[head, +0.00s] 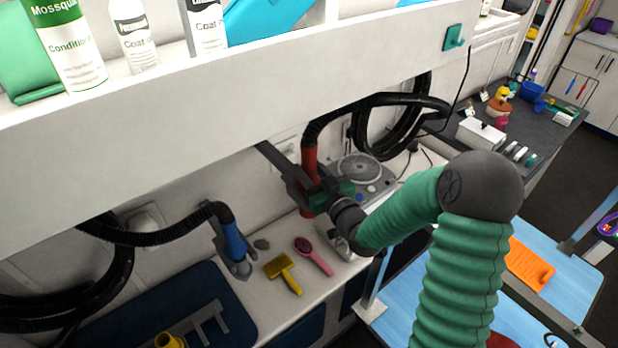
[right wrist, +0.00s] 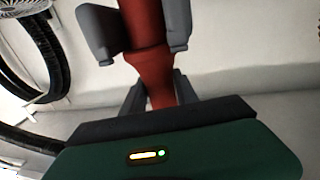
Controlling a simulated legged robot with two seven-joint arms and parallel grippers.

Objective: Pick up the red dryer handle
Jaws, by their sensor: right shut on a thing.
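The red dryer handle (head: 309,160) hangs on a black hose below the white shelf in the head view. My right gripper (head: 307,187) is shut on it, with grey fingers on both sides of the red body. In the right wrist view the red handle (right wrist: 150,60) runs between the fingers of my right gripper (right wrist: 138,38). The handle's lower end shows just under the gripper, above the white counter; I cannot tell whether it touches anything there. My left gripper is not in view.
A blue dryer handle (head: 233,243) on another black hose is at the left. A yellow brush (head: 283,271) and a pink brush (head: 314,255) lie on the counter (head: 262,305). The shelf (head: 200,100) with bottles overhangs the area. A round-topped grey device (head: 358,170) stands behind my gripper.

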